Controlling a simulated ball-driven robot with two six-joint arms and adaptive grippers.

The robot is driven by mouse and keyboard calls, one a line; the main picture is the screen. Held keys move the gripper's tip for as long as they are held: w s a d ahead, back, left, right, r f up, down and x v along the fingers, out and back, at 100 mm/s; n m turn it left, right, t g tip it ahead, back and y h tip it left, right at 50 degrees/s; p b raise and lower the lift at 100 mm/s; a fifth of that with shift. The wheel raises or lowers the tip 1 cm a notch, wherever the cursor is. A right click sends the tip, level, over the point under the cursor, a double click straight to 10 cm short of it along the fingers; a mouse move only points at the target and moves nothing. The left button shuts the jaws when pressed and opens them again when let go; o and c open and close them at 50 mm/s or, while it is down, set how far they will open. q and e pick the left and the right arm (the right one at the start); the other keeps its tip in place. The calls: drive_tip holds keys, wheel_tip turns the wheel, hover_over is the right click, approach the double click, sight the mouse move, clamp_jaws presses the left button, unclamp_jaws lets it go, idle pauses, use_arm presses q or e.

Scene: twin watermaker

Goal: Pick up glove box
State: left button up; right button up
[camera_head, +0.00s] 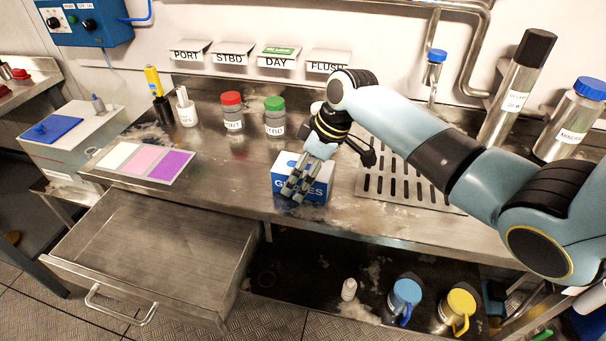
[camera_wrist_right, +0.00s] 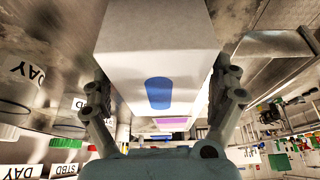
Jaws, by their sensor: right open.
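The glove box (camera_head: 288,165) is a blue and white carton with "GLOVES" lettering, standing on the steel counter. In the head view my right gripper (camera_head: 300,183) is over it, its fingers covering part of the front face and lettering. In the right wrist view the white box (camera_wrist_right: 158,45) with a blue oval (camera_wrist_right: 158,92) fills the space between the two fingers of my right gripper (camera_wrist_right: 165,100). The fingers are spread on either side of it. Whether they touch its sides I cannot tell. My left gripper is not in view.
Jars with red (camera_head: 231,100) and green (camera_head: 274,104) lids stand left of the box. A drain grate (camera_head: 405,185) lies to its right. An open, empty drawer (camera_head: 150,245) juts out front left. Blue (camera_head: 406,293) and yellow (camera_head: 459,305) jugs stand on the lower shelf.

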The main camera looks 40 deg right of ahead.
drive_tip(key=shift+f, duration=0.25)
idle(0.6)
drive_tip(key=c, duration=1.3)
